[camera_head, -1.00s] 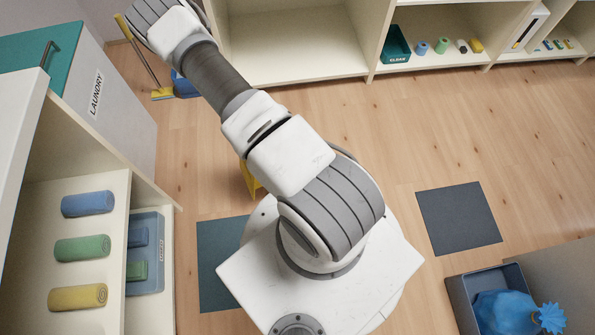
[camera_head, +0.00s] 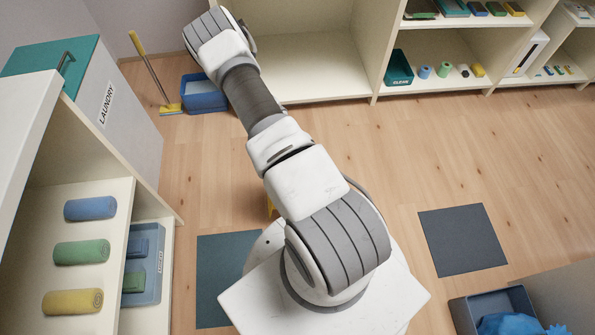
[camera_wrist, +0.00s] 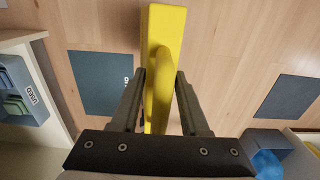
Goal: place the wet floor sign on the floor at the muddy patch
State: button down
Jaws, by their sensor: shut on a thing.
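The yellow wet floor sign (camera_wrist: 167,24) fills the upper middle of the wrist view. My gripper (camera_wrist: 160,76) is shut on it, with one dark finger on each side. The sign hangs over the wood floor; how far above it I cannot tell.
Dark mats lie on the floor at left (camera_head: 223,268) and right (camera_head: 462,240). Open wood floor lies right of my arm.

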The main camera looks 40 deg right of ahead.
jog(key=s+d+f+b, duration=0.2)
jog(key=d+f+b, duration=0.1)
jog(key=d+f, duration=0.3)
jog(key=shift+s+f, duration=0.4)
jog(key=shift+f, duration=0.6)
jog(key=shift+f+b, duration=0.2)
jog(key=shift+b, duration=0.2)
jog(key=shift+c, duration=2)
grip_release()
jog(key=shift+r, duration=0.1)
